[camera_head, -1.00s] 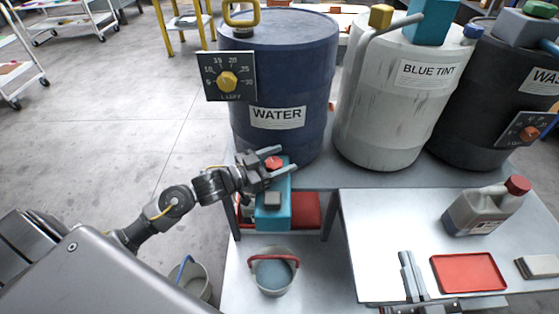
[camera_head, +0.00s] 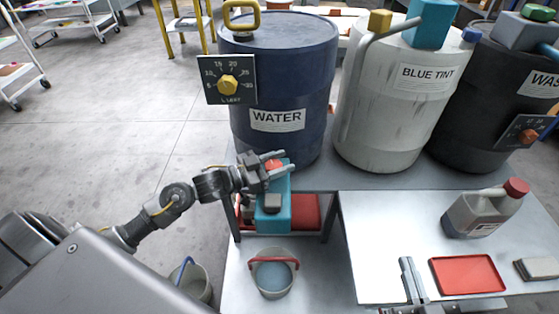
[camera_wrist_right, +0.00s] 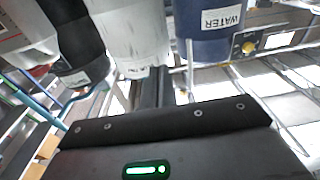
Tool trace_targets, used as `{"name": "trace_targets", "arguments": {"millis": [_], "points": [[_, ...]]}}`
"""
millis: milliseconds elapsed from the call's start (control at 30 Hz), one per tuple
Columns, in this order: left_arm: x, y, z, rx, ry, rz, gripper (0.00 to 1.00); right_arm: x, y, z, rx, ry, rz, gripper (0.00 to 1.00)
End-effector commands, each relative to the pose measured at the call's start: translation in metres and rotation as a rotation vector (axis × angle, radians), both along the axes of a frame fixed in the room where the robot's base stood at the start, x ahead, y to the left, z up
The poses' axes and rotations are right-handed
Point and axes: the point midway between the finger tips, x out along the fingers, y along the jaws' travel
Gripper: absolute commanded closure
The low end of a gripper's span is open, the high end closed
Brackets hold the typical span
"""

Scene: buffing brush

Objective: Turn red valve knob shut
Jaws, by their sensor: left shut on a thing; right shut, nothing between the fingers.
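The red valve knob (camera_head: 273,165) sits on top of a teal valve block (camera_head: 283,187) in front of the blue WATER drum (camera_head: 300,80). My left gripper (camera_head: 276,163) is at the knob, its fingers around it and shut on it, partly hiding it. A grey bucket (camera_head: 272,288) with a red handle and bluish liquid stands below the valve block. My right gripper (camera_head: 409,265) is shut and empty at the lower edge of the head view, over the metal table.
A dial with a yellow knob (camera_head: 228,85) is on the WATER drum. A BLUE TINT drum (camera_head: 385,110) and a dark drum (camera_head: 480,110) stand to the right. A red tray (camera_head: 468,274), a jug (camera_head: 482,215) and a sponge-like block (camera_head: 537,268) are on the table. Another bucket (camera_head: 192,279) is at lower left.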

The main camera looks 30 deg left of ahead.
Motion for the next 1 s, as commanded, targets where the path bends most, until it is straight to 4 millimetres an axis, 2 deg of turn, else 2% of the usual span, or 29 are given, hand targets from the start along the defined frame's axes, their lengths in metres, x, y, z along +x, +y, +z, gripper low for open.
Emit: {"name": "trace_targets", "arguments": {"millis": [233, 400, 700, 1000], "points": [[-0.001, -0.001, 0.002, 0.004, 0.001, -0.159, 0.8, 0.004, -0.022, -0.036, -0.107, 0.229, -0.071, 1.0], [-0.002, -0.002, 0.001, 0.002, 0.0, -0.274, 0.8, 0.003, -0.029, -0.048, -0.135, 0.292, -0.089, 1.0], [-0.005, -0.004, 0.0, 0.001, 0.001, -0.418, 0.8, 0.004, -0.024, -0.043, -0.118, 0.252, -0.077, 1.0], [-0.006, -0.005, 0.0, 0.0, 0.001, -0.464, 0.8, 0.005, -0.022, -0.037, -0.105, 0.222, -0.069, 1.0]]}}
